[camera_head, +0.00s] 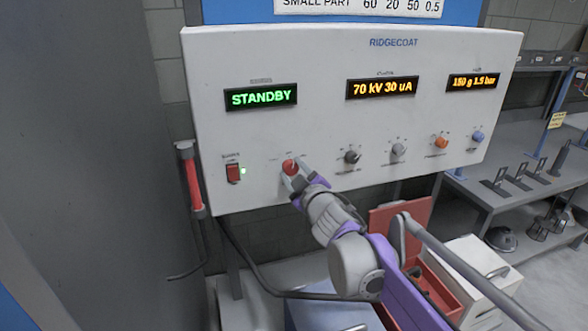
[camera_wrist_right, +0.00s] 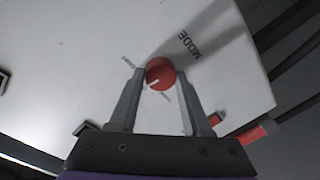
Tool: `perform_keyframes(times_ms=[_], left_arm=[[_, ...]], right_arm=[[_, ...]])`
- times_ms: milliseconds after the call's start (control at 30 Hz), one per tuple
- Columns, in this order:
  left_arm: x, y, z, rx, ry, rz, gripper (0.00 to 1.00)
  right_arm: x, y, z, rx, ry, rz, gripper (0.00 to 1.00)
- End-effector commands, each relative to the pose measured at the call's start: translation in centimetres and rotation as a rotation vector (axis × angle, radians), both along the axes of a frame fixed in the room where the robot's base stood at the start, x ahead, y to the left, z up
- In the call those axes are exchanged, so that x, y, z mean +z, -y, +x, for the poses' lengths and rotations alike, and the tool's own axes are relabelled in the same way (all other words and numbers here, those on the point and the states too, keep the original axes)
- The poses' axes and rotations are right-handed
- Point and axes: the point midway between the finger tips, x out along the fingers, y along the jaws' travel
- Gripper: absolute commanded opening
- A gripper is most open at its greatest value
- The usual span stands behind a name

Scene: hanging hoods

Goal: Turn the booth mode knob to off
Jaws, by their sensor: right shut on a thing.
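The red booth mode knob (camera_head: 290,166) sits low on the left part of the white control panel (camera_head: 330,122). It also shows in the right wrist view (camera_wrist_right: 160,73), with a white pointer mark and the word MODE printed on the panel beside it. My right gripper (camera_head: 294,180) reaches it from the front, below the green STANDBY display (camera_head: 261,96). In the right wrist view its two fingers (camera_wrist_right: 161,84) are on either side of the knob, shut on it. Small labels around the knob are too blurred to read fully. My left gripper is not in view.
Grey (camera_head: 352,157), orange (camera_head: 441,142) and blue (camera_head: 478,137) knobs are to the right. A red-handled tool (camera_head: 193,184) hangs at the panel's left edge. A red toolbox (camera_head: 440,288) stands below.

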Motion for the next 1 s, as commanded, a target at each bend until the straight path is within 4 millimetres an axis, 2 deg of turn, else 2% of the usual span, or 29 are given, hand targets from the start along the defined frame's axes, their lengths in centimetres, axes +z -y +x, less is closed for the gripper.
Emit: perform_keyframes(times_ms=[400, 967, 1000], left_arm=[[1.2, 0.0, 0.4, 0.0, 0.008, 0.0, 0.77], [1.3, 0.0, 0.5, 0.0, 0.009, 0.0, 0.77], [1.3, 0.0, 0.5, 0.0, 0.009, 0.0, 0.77]], right_arm=[[0.1, -0.1, 0.0, 0.001, 0.063, -0.191, 0.0], [0.0, -0.1, 0.0, 0.0, 0.072, -0.222, 0.0], [0.0, -0.1, 0.0, 0.0, 0.072, -0.222, 0.5]])
